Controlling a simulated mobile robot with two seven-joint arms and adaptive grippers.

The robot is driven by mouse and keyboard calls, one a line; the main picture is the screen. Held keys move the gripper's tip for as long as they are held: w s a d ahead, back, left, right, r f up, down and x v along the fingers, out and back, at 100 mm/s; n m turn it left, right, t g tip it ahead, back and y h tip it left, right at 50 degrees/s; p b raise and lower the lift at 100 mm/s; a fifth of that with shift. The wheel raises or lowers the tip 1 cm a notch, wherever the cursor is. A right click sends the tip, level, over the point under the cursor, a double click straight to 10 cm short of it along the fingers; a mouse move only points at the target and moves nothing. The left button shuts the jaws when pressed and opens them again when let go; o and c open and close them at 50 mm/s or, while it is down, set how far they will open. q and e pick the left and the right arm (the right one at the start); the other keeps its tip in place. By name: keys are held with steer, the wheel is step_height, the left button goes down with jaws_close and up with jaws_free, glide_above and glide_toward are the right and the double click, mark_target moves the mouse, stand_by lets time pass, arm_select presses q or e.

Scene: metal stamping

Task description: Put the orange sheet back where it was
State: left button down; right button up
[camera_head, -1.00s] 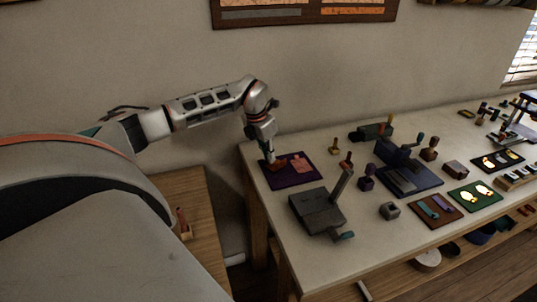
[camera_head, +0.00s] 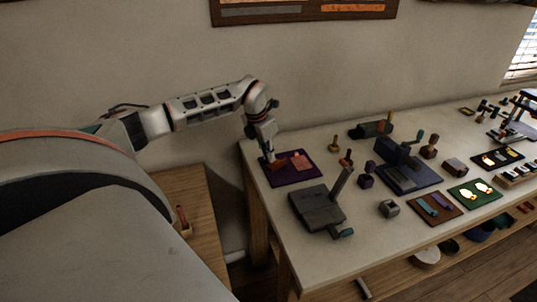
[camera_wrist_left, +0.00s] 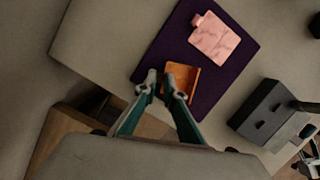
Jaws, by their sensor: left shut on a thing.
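The orange sheet (camera_wrist_left: 182,77) is at my left gripper's fingertips, over the near part of the purple mat (camera_wrist_left: 222,82). In the head view the orange sheet (camera_head: 278,162) shows small and dark beside the gripper, on or just above the purple mat (camera_head: 292,180). My left gripper (camera_head: 268,157) is shut on the sheet's edge; its fingers also show in the left wrist view (camera_wrist_left: 163,84). I cannot tell if the sheet touches the mat. A pink sheet (camera_wrist_left: 214,39) lies on the mat, apart from the orange one. My right gripper is out of view.
A grey block tool with a lever (camera_head: 318,208) stands just right of the mat. A blue press (camera_head: 398,160), small stamps and other mats fill the table further right. The table's left edge (camera_head: 246,160) is close to the mat.

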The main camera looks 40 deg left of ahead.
arm_select(q)
steer(key=shift+f, duration=0.15)
steer(key=c, duration=2.1)
jaws_free()
steer(key=v, duration=1.2)
